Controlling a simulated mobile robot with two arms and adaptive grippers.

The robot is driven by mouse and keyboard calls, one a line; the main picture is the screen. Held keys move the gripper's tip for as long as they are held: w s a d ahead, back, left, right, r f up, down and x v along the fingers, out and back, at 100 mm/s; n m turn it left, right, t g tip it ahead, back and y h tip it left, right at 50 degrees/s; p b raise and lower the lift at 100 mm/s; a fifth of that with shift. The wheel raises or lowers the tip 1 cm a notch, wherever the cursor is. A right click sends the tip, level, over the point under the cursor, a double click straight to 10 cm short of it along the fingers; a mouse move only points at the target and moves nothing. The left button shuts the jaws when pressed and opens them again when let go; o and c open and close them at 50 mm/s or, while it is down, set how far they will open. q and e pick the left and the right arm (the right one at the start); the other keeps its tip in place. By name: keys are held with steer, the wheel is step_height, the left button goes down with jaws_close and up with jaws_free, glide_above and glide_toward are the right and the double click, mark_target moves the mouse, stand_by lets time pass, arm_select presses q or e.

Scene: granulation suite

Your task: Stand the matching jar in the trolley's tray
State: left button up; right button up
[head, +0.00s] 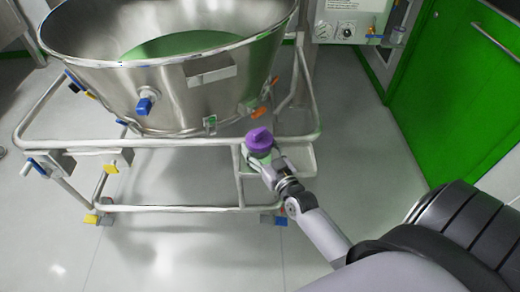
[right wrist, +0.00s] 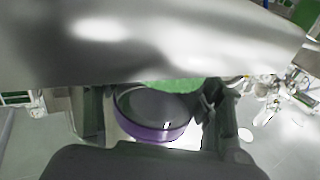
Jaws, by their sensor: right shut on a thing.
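My right gripper (head: 265,164) is shut on a jar with a purple lid (head: 259,138). The jar's body is mostly hidden by the fingers and lid. In the right wrist view the jar (right wrist: 150,132) shows as a dark round shape with a purple band between the fingers. The trolley (head: 180,145) is a steel tube frame carrying a large steel bowl. Its small pale tray (head: 303,160) sits at the frame's right front corner. The jar appears over the tray's left part; I cannot tell whether it touches the tray. My left gripper is not in view.
The steel bowl (head: 120,85) rises just behind the jar, and its grey wall seems to fill the top of the right wrist view. A green cabinet (head: 455,85) stands at right. The grey floor (head: 365,125) between them is clear.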

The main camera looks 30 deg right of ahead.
steer(key=shift+f, duration=0.15)
steer(key=shift+f, duration=0.2)
steer(key=o, duration=1.3)
steer(key=shift+r, duration=0.25)
steer(key=s+a, duration=0.1)
steer(key=s, duration=1.1)
